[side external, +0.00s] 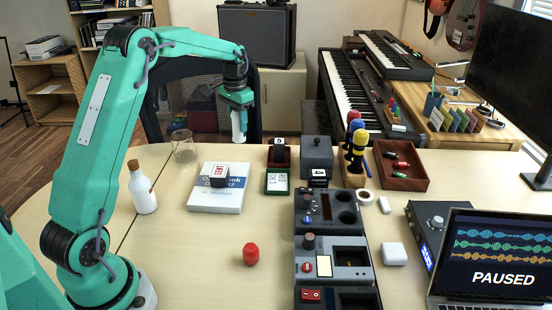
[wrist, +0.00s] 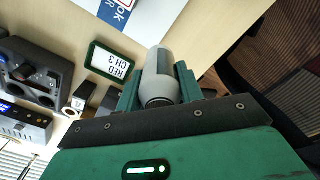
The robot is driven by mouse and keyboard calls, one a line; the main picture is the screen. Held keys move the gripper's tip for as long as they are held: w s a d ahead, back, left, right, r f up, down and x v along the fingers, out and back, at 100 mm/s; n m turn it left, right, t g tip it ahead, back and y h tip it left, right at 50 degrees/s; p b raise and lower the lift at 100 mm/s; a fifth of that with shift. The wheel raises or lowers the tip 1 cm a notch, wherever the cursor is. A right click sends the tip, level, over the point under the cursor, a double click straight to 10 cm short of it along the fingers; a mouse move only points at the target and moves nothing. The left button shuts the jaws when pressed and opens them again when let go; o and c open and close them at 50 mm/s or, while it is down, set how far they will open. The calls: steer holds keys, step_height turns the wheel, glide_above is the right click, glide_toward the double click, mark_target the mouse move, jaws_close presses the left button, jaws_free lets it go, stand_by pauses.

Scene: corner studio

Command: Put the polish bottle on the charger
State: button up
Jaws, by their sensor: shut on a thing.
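My gripper (side external: 238,104) is shut on a pale white-grey bottle (side external: 239,126), which I take for the polish bottle. It hangs roughly upright in the air beyond the table's back edge, left of the small red tray. In the wrist view the bottle (wrist: 157,72) sits between the two green fingers (wrist: 158,88), with a dark ring at its near end. No thing is plainly marked as a charger; the dark grey units with recesses (side external: 333,258) at the table's middle may be it, but I cannot tell.
A small red tray (side external: 288,165), green card frame (side external: 277,190), grey box (side external: 316,155) and red knob-like thing (side external: 251,254) stand nearby.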

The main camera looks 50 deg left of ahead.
steer(key=w+d+r+m, duration=0.1)
steer(key=w+d+m, duration=0.15)
steer(key=d, duration=1.25)
steer(key=w+d+r+m, duration=0.1)
steer(key=w+d+m, duration=0.15)
steer(key=d, duration=1.25)
steer(key=s+d+r+m, duration=0.15)
steer(key=s+d, duration=0.35)
steer(key=d, duration=1)
steer(key=s+d+m, duration=0.3)
steer(key=s+d, duration=0.2)
steer(key=d, duration=0.9)
glide_above(395, 251)
step_height(395, 251, down, 7)
steer(key=shift+w+f, duration=0.1)
steer(key=shift+f, duration=0.1)
steer(key=shift+f, duration=0.1)
steer(key=shift+f, duration=1.9)
